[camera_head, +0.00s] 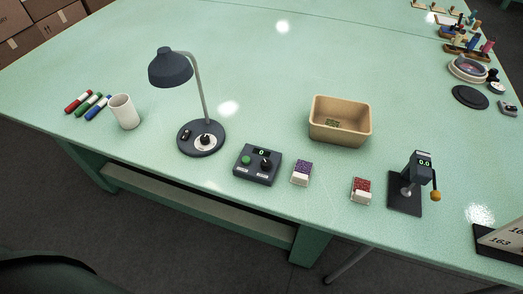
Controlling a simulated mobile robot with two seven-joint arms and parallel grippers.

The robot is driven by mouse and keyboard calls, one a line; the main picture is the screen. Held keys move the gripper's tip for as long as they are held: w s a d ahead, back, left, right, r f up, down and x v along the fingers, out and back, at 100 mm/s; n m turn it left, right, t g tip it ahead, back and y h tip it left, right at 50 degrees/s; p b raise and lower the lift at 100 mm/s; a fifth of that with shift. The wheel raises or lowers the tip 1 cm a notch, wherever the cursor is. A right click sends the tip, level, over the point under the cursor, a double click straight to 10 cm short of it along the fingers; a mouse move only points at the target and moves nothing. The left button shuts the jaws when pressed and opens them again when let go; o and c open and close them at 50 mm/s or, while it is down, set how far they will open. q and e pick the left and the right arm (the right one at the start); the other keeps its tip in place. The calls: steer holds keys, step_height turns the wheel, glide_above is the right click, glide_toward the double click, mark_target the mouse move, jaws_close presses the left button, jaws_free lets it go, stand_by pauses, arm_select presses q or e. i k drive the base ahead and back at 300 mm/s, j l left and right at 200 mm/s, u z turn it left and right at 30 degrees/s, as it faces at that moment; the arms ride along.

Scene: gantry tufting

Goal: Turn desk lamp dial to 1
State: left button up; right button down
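The desk lamp (172,68) stands on the green table, left of centre, with a dark shade and a grey curved neck. Its round dark base (188,151) sits near the table's front edge. On the base is a black dial knob (205,140) on a pale round plate, with a small dark switch (186,133) to its left. The marks around the dial are too small to read, so its setting cannot be told. Neither of my grippers shows in the head view.
Close by are a white cup (124,112), several markers (87,104), a dark control box (258,164) with a green button and a display, and a tan bin (340,121). Two small boxes and a black device (407,190) stand to the right. The table behind the lamp is clear.

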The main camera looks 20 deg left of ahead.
mark_target(204, 139)
steer(key=k+j+u, duration=0.1)
steer(key=u, duration=0.35)
steer(key=j+u, duration=0.2)
steer(key=u, duration=0.3)
